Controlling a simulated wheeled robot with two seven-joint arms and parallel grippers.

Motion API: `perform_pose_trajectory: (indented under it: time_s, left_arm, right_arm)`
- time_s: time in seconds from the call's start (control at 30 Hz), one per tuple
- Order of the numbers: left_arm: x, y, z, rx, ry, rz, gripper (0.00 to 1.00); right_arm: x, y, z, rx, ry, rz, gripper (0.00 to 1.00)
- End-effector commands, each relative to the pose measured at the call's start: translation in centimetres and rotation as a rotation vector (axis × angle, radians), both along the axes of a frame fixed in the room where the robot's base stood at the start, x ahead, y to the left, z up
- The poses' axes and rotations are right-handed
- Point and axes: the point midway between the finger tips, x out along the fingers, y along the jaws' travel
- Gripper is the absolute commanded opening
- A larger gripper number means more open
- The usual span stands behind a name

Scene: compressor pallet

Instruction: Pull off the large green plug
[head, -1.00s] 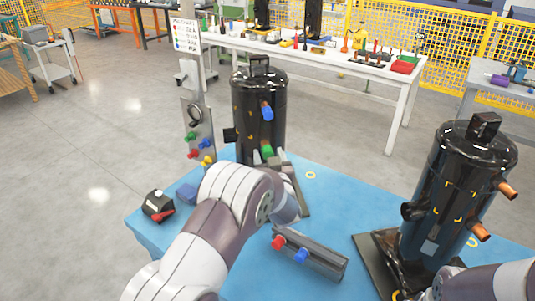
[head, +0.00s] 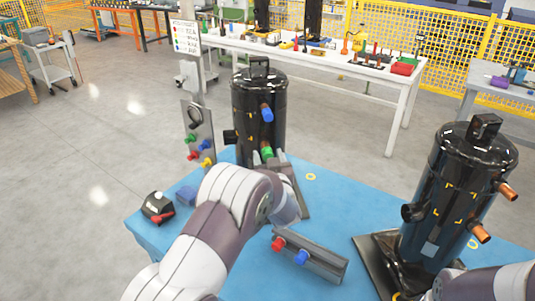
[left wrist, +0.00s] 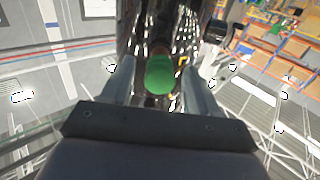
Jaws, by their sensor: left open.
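The large green plug (head: 266,152) sits on a copper stub low on the black compressor (head: 260,100) at the back left of the blue table. My left gripper (head: 273,160) is at this plug, its far end partly hidden by my own arm. In the left wrist view the round green plug (left wrist: 160,75) lies between the two open fingers (left wrist: 160,84), with a gap on each side. I see no grip on it. My right arm enters at the lower right, but its gripper is out of view.
A blue plug (head: 267,113) sits above the green one. A panel with small coloured plugs (head: 198,135) stands to the left. A rack with a red and a blue plug (head: 310,257) lies in front. A second compressor (head: 455,200) stands at right.

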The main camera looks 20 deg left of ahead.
Motion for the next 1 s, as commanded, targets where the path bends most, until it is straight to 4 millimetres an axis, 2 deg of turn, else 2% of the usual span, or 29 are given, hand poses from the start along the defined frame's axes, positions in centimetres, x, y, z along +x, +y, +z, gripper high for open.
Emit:
perform_pose_trajectory:
  time_s: [0.3,0.37,0.4,0.5,1.0]
  left_arm:
    - [0.0,0.0,0.0,0.0,0.0,0.0,0.6]
    - [0.0,0.0,0.0,0.0,0.0,0.0,0.43]
    - [0.0,0.0,0.0,0.0,0.0,0.0,0.3]
    - [0.0,0.0,0.0,0.0,0.0,0.0,0.0]
    - [-1.3,-0.6,0.0,-0.001,0.002,0.0,0.0]
  right_arm:
    - [0.0,0.0,-0.1,0.0,0.0,0.0,0.43]
    - [0.0,0.0,-0.1,0.0,0.0,0.0,0.43]
    - [0.0,0.0,-0.1,0.0,0.0,0.0,0.43]
    - [0.0,0.0,-0.1,0.0,0.0,0.0,0.43]
    - [0.0,0.0,0.2,0.0,0.0,0.0,0.43]
